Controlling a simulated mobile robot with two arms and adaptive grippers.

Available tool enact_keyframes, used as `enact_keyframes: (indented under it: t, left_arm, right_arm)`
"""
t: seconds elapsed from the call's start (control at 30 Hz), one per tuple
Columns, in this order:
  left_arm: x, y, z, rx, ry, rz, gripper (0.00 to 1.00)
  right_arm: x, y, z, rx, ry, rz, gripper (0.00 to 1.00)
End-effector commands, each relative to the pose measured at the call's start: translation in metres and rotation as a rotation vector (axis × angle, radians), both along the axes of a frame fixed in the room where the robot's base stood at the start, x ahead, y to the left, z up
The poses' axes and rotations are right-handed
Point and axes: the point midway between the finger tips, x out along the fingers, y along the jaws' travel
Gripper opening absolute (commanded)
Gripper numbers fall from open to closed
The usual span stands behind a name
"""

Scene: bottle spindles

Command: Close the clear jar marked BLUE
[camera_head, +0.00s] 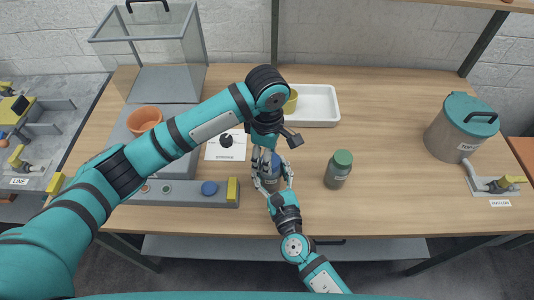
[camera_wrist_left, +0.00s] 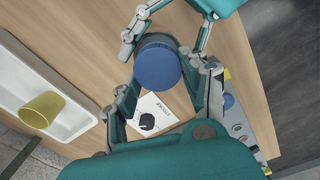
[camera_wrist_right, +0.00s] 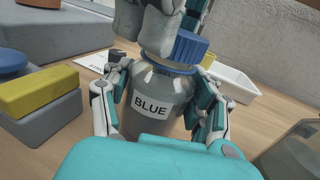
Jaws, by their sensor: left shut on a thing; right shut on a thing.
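The clear jar (camera_wrist_right: 152,103) has a grey look and a white BLUE label. It stands upright on the table, also visible in the head view (camera_head: 271,184). My right gripper (camera_wrist_right: 162,92) is shut around its body. A ribbed blue lid (camera_wrist_right: 188,47) is in my left gripper (camera_wrist_left: 160,85), which comes from above and is shut on it. The lid is at the jar's mouth, looking slightly tilted and offset in the right wrist view. A blue ring shows at the jar's neck. The left fingers hide part of the lid, so I cannot tell whether it is seated.
A green-lidded jar (camera_head: 338,169) stands to the right. A white tray (camera_head: 318,104) with a yellow cup (camera_head: 290,101) is behind. A grey panel (camera_head: 180,192) with a blue button and yellow block lies left. A large teal-lidded pot (camera_head: 458,127) stands far right. Table between is clear.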

Motion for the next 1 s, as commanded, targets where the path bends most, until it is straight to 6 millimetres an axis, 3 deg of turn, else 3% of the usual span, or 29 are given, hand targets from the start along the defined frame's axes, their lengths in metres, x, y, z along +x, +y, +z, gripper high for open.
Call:
enact_keyframes:
  t: [0.27, 1.0]
  left_arm:
    - [0.004, -0.003, 0.0, 0.0, 0.0, -0.587, 0.3]
    - [0.0, -0.015, -0.001, 0.003, 0.002, -2.594, 0.3]
  right_arm:
    - [0.0, 0.0, 0.0, 0.001, 0.0, 0.0, 0.0]
    - [0.0, 0.0, 0.0, 0.0, 0.0, 0.0, 0.0]
